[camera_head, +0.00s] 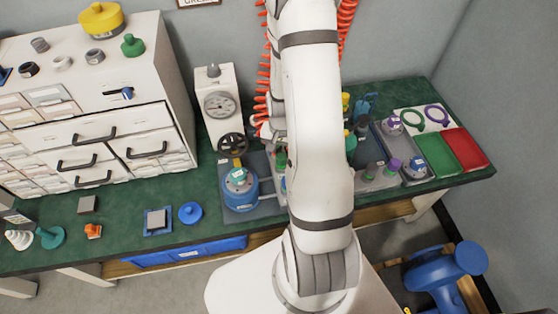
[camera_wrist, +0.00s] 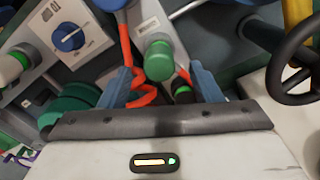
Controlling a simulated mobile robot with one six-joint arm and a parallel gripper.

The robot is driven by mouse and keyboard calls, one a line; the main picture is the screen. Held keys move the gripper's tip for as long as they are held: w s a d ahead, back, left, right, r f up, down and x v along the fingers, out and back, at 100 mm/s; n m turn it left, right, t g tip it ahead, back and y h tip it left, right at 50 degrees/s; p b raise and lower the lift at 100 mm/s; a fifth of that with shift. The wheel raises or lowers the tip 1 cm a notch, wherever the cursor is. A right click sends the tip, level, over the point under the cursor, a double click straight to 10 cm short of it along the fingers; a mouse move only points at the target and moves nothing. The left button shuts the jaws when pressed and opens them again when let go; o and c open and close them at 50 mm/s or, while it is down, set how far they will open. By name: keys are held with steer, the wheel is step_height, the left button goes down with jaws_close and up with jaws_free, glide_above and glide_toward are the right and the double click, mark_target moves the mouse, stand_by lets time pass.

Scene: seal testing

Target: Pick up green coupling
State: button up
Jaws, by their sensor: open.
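In the wrist view, a bright green cylindrical piece (camera_wrist: 160,62) with a pale round end shows between my two blue fingers; it may be the green coupling. My gripper (camera_wrist: 160,78) is open, with a finger on either side of this piece in the picture. I cannot tell how far apart they are in depth. A dark part with a green ring (camera_wrist: 183,92) lies close to the right finger. In the head view, my arm hides the gripper and most of the bench behind it. A small green part (camera_head: 281,159) shows at the arm's left edge.
A black handwheel (camera_wrist: 295,70) is at right in the wrist view. A panel with a blue knob (camera_wrist: 68,37) is at left, and a red coiled hose (camera_wrist: 138,80) runs near the left finger. The head view shows a blue vessel (camera_head: 240,190) left of my arm.

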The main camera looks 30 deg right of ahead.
steer(key=shift+f, duration=1.5)
steer(key=c, duration=1.2)
steer(key=shift+r, duration=0.1)
step_height(320, 180, up, 9)
steer(key=shift+w+r, duration=0.15)
steer(key=shift+r, duration=0.05)
steer(key=w+d+m, duration=0.1)
steer(key=w+d, duration=0.4)
steer(key=d, duration=0.1)
steer(key=w+d+m, duration=0.1)
steer(key=w+d, duration=0.5)
steer(key=w+d+m, duration=0.2)
steer(key=w+d, duration=0.4)
steer(key=shift+f, duration=0.2)
